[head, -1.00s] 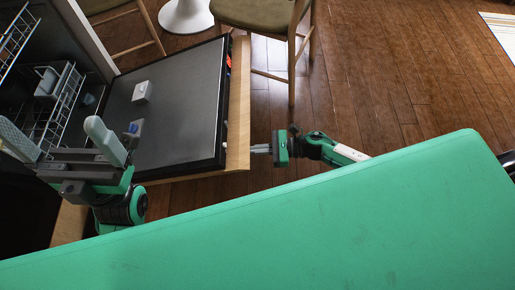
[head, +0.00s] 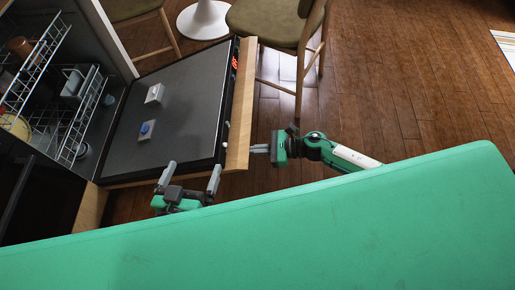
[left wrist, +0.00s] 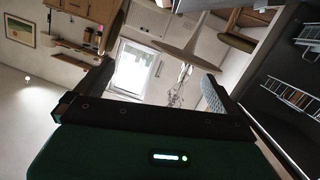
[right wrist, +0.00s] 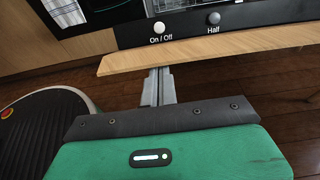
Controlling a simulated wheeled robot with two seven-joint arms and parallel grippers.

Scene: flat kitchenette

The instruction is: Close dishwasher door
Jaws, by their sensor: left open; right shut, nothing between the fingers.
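The dishwasher door (head: 180,110) hangs open in the head view, its dark inner face up and a wooden panel (head: 240,105) along its outer edge. My right gripper (head: 254,148) is shut and empty, its fingertips at the wooden panel's edge near the door's lower right corner; I cannot tell whether they touch. In the right wrist view the shut fingers (right wrist: 158,75) reach the wooden strip (right wrist: 200,52) below the On/Off and Half buttons. My left gripper (head: 189,178) is open and empty beside the door's near edge. Its spread fingers also show in the left wrist view (left wrist: 160,88).
The dishwasher's interior with wire racks (head: 75,115) and dishes lies left of the door. A chair (head: 275,22) and a white round base (head: 204,18) stand beyond the door. Wooden floor (head: 420,90) to the right is clear.

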